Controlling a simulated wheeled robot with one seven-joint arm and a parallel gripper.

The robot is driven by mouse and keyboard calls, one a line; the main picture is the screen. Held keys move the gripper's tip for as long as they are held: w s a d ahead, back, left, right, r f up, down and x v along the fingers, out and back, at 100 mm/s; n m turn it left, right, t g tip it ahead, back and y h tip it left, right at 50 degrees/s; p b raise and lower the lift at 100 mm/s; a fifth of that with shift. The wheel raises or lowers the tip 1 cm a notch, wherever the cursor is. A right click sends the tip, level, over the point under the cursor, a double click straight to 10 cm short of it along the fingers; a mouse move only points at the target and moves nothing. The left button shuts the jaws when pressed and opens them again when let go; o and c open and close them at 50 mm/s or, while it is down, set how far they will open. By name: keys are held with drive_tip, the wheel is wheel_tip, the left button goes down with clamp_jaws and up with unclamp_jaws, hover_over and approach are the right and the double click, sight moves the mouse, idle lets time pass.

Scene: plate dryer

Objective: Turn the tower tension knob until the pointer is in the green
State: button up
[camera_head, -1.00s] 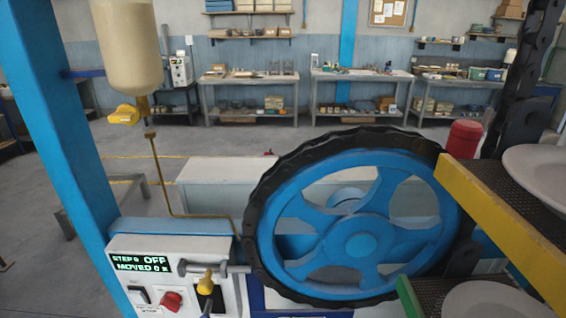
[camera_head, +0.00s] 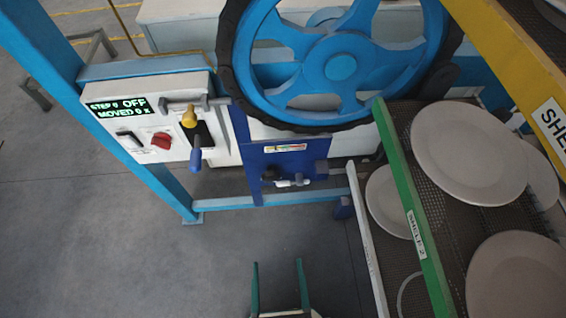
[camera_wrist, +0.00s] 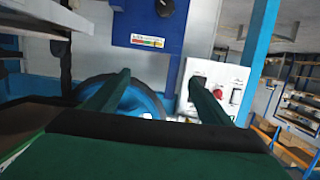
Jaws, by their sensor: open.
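The blue tension panel (camera_head: 258,178) hangs below the big blue wheel in the head view. In the wrist view the same blue panel (camera_wrist: 185,45) shows the scale strip (camera_wrist: 148,41) and a dark round knob (camera_wrist: 165,8) at the top edge. The pointer is too small to read. My gripper (camera_head: 278,265) is open and empty, below and in front of the panel, apart from it. Its two green fingers also show in the wrist view (camera_wrist: 159,78).
A white control box (camera_head: 150,125) with a red knob, switch and lever stands left of the panel. Shelf racks with plates (camera_head: 470,150) and a green rail (camera_head: 412,210) crowd the right. A blue beam (camera_head: 290,196) runs low. The floor at front left is clear.

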drive_tip(key=w+f, duration=0.4)
drive_tip(key=f, duration=0.5)
drive_tip(key=n+t, duration=0.2)
drive_tip(key=t, duration=0.1)
approach(271, 181)
drive_tip(key=w, duration=1.1)
drive_tip(key=shift+w, duration=0.2)
drive_tip(key=c, duration=1.1)
